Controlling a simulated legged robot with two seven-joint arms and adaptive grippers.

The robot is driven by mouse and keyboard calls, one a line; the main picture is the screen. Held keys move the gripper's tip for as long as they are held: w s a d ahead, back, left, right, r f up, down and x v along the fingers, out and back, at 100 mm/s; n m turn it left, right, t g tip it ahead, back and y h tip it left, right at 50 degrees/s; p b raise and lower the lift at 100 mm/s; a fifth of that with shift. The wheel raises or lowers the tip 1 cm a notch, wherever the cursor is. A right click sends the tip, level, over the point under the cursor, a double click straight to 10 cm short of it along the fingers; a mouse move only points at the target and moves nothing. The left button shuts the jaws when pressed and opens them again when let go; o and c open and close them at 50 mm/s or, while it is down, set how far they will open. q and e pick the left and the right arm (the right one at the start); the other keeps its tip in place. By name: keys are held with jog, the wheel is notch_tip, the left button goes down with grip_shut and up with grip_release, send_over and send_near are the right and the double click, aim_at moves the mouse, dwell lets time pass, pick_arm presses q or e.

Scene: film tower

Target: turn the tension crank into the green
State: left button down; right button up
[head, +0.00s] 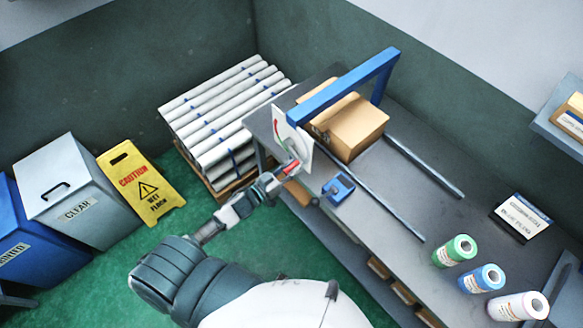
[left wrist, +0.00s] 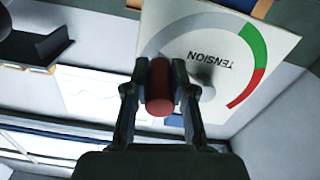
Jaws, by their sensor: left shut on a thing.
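The white tension dial (head: 301,141) stands upright at the near left end of the workbench. The left wrist view shows its face (left wrist: 262,28) with the word TENSION upside down and a green and a red arc. The crank's red handle (left wrist: 159,88) is between the two fingers of my left gripper (left wrist: 160,100), which is shut on it. In the head view my left gripper (head: 281,174) is at the dial's lower front. A grey hub (left wrist: 204,88) shows beside the handle, partly hidden by a finger. I cannot tell where the pointer stands. My right gripper is not in view.
A blue frame (head: 345,88) spans the workbench (head: 400,215) beside a cardboard box (head: 350,125). A blue block (head: 339,188) lies near the dial. Green, blue and white rolls (head: 455,250) stand farther right. White tubes (head: 215,120) are stacked behind my gripper. Bins and a caution sign (head: 141,183) stand left.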

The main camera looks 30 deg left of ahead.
pick_arm(q)
jog(key=shift+w+a+f+m, duration=0.15)
jog(key=shift+a+f+m, duration=0.2)
jog(key=shift+m, duration=0.35)
jog(key=shift+w+a+f+m, duration=0.15)
jog(key=shift+f+m, duration=0.25)
jog(key=shift+m, duration=0.3)
jog(key=m, duration=0.1)
jog(key=a+f+m+b, duration=0.1)
jog(key=shift+w+f+m, duration=0.15)
jog(key=shift+m, duration=0.25)
jog(key=w+a+m+b, duration=0.3)
jog(key=a+m, duration=0.5)
jog(key=m, duration=0.6)
jog(key=shift+w+a+f+m, duration=0.2)
jog(key=shift+a+m, duration=0.1)
jog(key=shift+m, duration=0.1)
jog(key=shift+r, duration=0.1)
jog(key=c, duration=1)
grip_release()
